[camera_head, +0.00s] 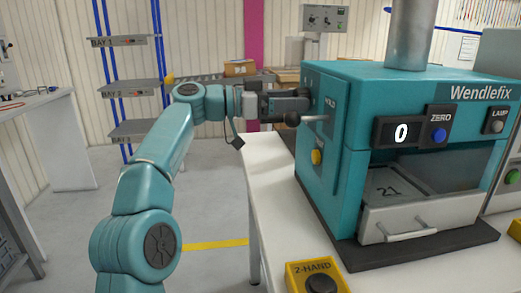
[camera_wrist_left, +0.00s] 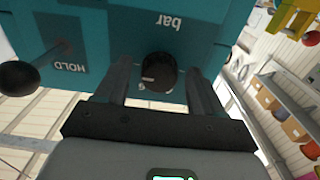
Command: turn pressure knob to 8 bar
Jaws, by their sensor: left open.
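The pressure knob (camera_wrist_left: 158,72) is a round black knob with a pale mark, on the teal side panel beside the upside-down word "bar", in the left wrist view. My left gripper (camera_wrist_left: 160,82) is open. Its two dark fingers stand on either side of the knob, with a visible gap on each side. In the head view my left gripper (camera_head: 290,103) reaches the left side of the teal Wendlefix machine (camera_head: 345,130), and the knob is hidden there. The scale numbers cannot be read. My right gripper is not in view.
A lever with a black ball (camera_wrist_left: 18,78), by the word HOLD, sticks out beside the knob; its ball (camera_head: 293,119) is just below my gripper. A yellow button (camera_head: 316,157) is lower on that side. The white table (camera_head: 270,185) has bare room left of the machine.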

